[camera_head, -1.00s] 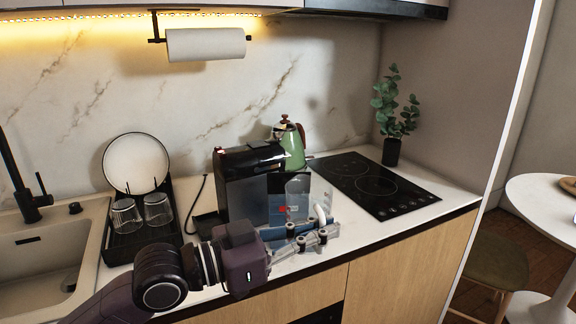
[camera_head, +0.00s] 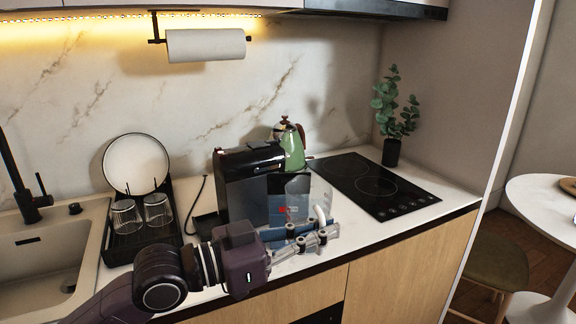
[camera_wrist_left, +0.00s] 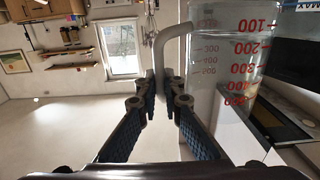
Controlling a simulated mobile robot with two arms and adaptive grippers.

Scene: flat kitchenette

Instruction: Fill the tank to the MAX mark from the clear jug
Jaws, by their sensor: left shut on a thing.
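The clear jug with red volume marks (camera_wrist_left: 235,60) fills the right of the left wrist view. Its grey handle (camera_wrist_left: 167,48) is between my left gripper's fingers (camera_wrist_left: 160,95), which are shut on it. In the head view my left gripper (camera_head: 318,238) holds the jug by its pale handle (camera_head: 320,214), in front of the black coffee machine (camera_head: 247,190). The clear jug body is hard to make out there. Its exact tilt and water level cannot be told. A MAX mark (camera_wrist_left: 292,4) shows at the wrist view's top right edge. My right gripper is out of view.
A green kettle (camera_head: 293,148) stands behind the machine. The black hob (camera_head: 372,184) lies to the right, with a potted plant (camera_head: 392,150) behind it. A dish rack (camera_head: 140,240) with glasses and a plate, then the sink (camera_head: 45,260), are to the left.

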